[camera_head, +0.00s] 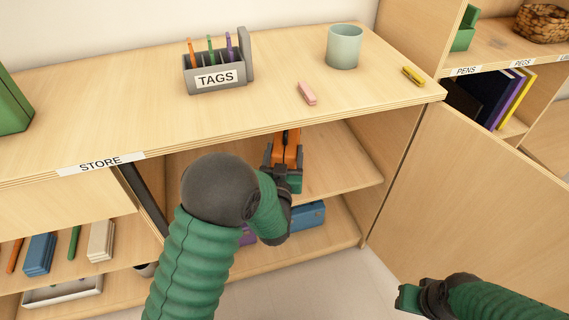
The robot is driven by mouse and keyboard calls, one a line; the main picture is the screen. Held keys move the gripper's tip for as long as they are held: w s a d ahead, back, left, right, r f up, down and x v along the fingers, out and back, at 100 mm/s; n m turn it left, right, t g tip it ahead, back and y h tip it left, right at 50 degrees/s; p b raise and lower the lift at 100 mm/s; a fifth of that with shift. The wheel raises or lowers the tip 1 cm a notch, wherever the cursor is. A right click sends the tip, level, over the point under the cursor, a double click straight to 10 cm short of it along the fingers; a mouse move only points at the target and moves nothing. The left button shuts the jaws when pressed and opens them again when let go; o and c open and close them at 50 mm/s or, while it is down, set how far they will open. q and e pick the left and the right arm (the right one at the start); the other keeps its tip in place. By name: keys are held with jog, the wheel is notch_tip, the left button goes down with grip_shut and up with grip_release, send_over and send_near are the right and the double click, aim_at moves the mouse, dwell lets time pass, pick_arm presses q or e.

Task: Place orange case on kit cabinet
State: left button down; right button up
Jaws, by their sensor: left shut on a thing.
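The orange case (290,146) is inside the open compartment of the wooden cabinet (130,118), above its upper inner shelf (345,162). My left gripper (284,166) reaches into the compartment and is shut on the case's near end. I cannot tell whether the case touches the shelf. My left arm hides part of the compartment. The cabinet's front edge bears a STORE label; no kit label shows. My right gripper (409,297) is low at the right, away from the case; its jaw opening is unclear.
The cabinet door (480,200) stands open at the right. On top are a grey TAGS holder (215,78), a pale green cup (344,47), a pink block (307,93) and a yellow item (413,76). A blue case (308,215) lies on the lower shelf.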

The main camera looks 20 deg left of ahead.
pick_arm(q)
jog(key=f+b, duration=0.1)
jog(key=f, duration=0.1)
jog(key=f+b, duration=0.1)
jog(key=shift+w+f+b, duration=0.35)
jog(key=shift+b, duration=0.05)
jog(key=shift+r, duration=0.2)
jog(key=shift+c, duration=1.1)
grip_release()
jog(key=shift+f, duration=0.1)
jog(key=shift+s, duration=0.15)
jog(key=shift+s+d+p, duration=0.1)
jog(key=shift+s+p, duration=0.25)
jog(key=shift+p, duration=0.05)
jog(key=s+f+m+g+h+p, duration=0.1)
jog(key=s+g, duration=0.6)
jog(key=s, duration=0.7)
jog(key=s+a+f+m+g+h+p, duration=0.1)
jog(key=s+f+g, duration=0.3)
jog(key=s+g, duration=0.4)
jog(key=s+h, duration=0.1)
jog(key=s, duration=0.5)
jog(key=shift+s+f+p, duration=0.15)
jog(key=shift+f+p, duration=0.15)
jog(key=shift+p, duration=0.1)
